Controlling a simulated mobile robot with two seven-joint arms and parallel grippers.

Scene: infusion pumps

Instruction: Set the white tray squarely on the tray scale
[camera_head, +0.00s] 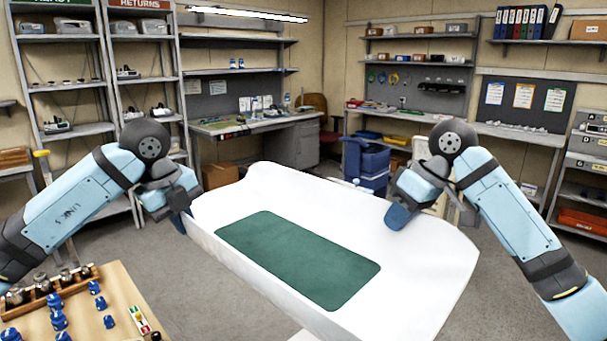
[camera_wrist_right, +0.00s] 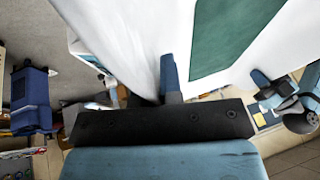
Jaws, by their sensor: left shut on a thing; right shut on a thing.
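The large white tray (camera_head: 290,185) with a dark green mat (camera_head: 298,258) fills the middle of the head view, held between my two arms. My left gripper (camera_head: 181,212) is shut on its left edge. My right gripper (camera_head: 400,214) is shut on its far right edge; one blue finger lies over the white inner face. In the right wrist view the tray wall (camera_wrist_right: 120,35) is close up at the right gripper's finger (camera_wrist_right: 170,78), and my left gripper shows across the tray (camera_wrist_right: 266,84). I cannot make out the tray scale; the tray hides what is below it.
A wooden table (camera_head: 115,290) with blue-capped pieces and a rack of metal weights stands at front left. Blue bins (camera_head: 366,165) stand behind the tray. Shelves and benches line the walls. Grey floor (camera_head: 215,300) is open between the table and the tray.

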